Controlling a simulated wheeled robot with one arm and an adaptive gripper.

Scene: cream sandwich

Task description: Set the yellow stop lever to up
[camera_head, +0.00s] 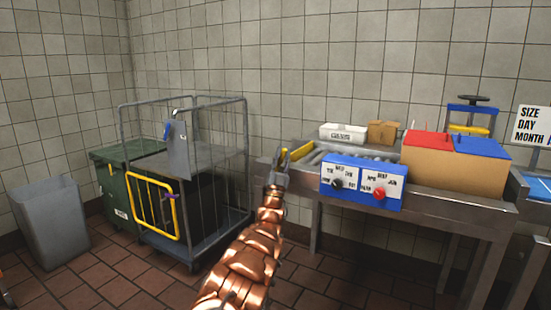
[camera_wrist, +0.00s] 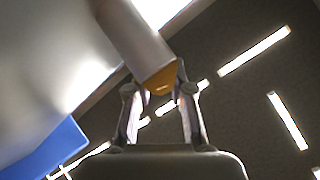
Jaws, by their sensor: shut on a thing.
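The yellow stop lever (camera_head: 284,153) shows as a small yellow piece at the left end of the roller table, just above my gripper. In the wrist view, a pale bar with an orange-yellow end (camera_wrist: 163,78) reaches down between my fingers; it appears to be the lever. My gripper (camera_head: 279,168) is at the table's left end, with its fingers up. In the wrist view my gripper (camera_wrist: 160,95) has one finger on each side of the bar's end and is shut on it. The fingers hide part of the lever in the head view, so its exact angle is unclear.
A blue control box (camera_head: 362,184) with two knobs is on the table front (camera_head: 440,207), right of my gripper. Red-and-blue-lidded boxes (camera_head: 455,170) stand on the table. A wire cage trolley (camera_head: 222,175) with a yellow gate stands left. Floor between is clear.

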